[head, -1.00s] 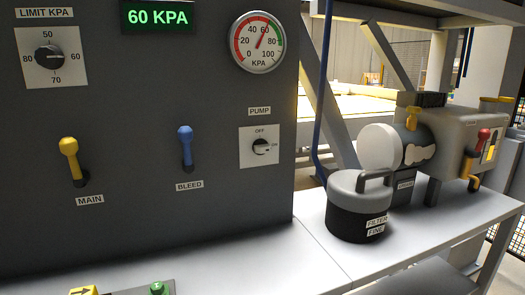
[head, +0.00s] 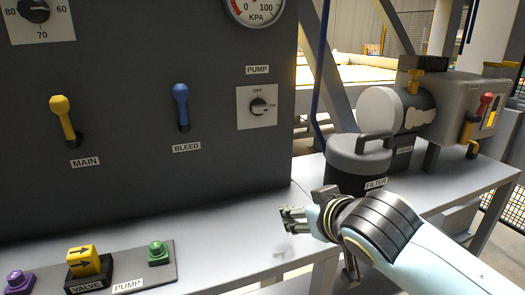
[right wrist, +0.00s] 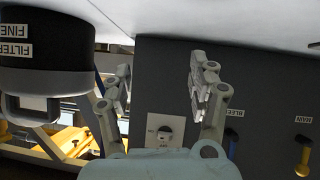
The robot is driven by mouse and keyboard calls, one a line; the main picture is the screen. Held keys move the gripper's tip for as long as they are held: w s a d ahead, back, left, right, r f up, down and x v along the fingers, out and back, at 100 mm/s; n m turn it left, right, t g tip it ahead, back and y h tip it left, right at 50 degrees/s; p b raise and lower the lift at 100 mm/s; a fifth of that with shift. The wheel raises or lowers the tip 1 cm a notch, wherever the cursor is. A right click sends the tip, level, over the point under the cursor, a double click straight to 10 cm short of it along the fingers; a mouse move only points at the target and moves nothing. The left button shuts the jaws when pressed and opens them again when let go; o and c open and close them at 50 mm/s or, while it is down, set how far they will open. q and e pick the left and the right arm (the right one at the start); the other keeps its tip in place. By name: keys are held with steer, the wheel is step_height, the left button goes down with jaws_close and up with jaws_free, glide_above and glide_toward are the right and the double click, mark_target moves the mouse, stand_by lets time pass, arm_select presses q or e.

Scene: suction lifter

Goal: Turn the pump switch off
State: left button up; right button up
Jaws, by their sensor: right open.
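The pump switch (head: 258,107) is a black rotary knob on a white plate with OFF marked at the top and ON at the right. Its pointer appears turned toward ON. The right wrist view, which looks upside down, shows the switch (right wrist: 165,132) between and beyond the fingers. My right gripper (head: 287,215) is open and empty, below and in front of the switch, over the bench edge. Its two fingers stand apart in the right wrist view (right wrist: 160,85). My left gripper is not in view.
A dark filter canister (head: 360,165) stands on the bench right of the panel, close behind my right arm. The blue bleed lever (head: 182,105) and yellow main lever (head: 66,120) stick out left of the switch. A button strip (head: 125,270) lies at front left.

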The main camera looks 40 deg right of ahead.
mark_target(262, 109)
steer(key=w+r+t, duration=0.3)
steer(key=w+r, duration=0.1)
steer(key=r, duration=0.4)
steer(key=w+r+t, duration=0.4)
steer(key=r, duration=0.4)
steer(key=shift+m+g, duration=0.3)
steer(key=p+x, duration=0.1)
steer(key=x, duration=0.9)
steer(key=shift+f, duration=0.2)
steer(key=c, duration=1.1)
